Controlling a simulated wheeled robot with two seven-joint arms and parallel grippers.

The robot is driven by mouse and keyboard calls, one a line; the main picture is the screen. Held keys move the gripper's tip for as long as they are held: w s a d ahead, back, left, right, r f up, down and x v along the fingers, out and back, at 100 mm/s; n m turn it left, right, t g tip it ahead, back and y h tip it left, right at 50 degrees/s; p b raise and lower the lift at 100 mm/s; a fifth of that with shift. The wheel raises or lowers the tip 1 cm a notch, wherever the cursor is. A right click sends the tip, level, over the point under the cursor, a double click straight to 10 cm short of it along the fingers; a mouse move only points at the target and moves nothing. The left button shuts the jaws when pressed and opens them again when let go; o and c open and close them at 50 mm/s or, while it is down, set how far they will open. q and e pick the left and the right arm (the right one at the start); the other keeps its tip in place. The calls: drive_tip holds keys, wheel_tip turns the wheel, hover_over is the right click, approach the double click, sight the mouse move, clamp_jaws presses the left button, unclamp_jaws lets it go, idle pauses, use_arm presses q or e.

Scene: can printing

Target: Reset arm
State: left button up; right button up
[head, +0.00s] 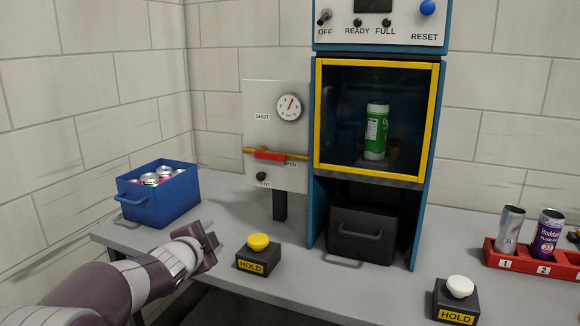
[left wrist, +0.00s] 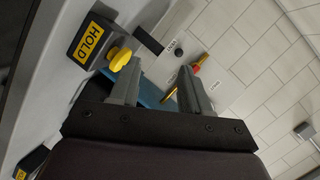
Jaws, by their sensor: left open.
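My left gripper (head: 211,241) is open and empty, held over the front left of the table between the blue bin and the yellow-topped HOLD button. Its two fingers also show spread apart in the left wrist view (left wrist: 160,85). The HOLD button with the yellow top (head: 258,244) stands just right of the gripper, apart from it; it also shows in the left wrist view (left wrist: 120,59). The right gripper is in neither view.
A blue bin (head: 157,206) of cans stands left. The yellow-framed cabinet (head: 430,110) encloses a green can (head: 376,133), with a dark bin (head: 361,234) below. A gauge panel (head: 262,100) has a red lever (head: 270,156). At right are a white-topped HOLD button (head: 460,287) and a red can rack (head: 515,262).

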use_arm(q)
drive_tip(key=s+a+f+n+g+y, duration=0.3)
drive_tip(key=s+f+n+g, duration=0.4)
drive_tip(key=s+f, duration=0.55)
drive_tip(key=s+d+f+n+g, duration=0.1)
drive_tip(key=s+f+n+g, duration=0.25)
drive_tip(key=s, duration=0.55)
drive_tip(key=s+d+f+n+g, duration=0.15)
drive_tip(key=s+f+n, duration=0.3)
drive_tip(key=s, duration=0.45)
wheel_tip(320, 180, up, 16)
drive_tip(key=s+g+h+p, duration=0.1)
drive_tip(key=s+p, duration=0.1)
drive_tip(key=p, duration=1.4)
drive_tip(key=shift+s+r+m, duration=0.15)
drive_tip(key=shift+s+m, duration=0.25)
drive_tip(key=shift+a, duration=0.1)
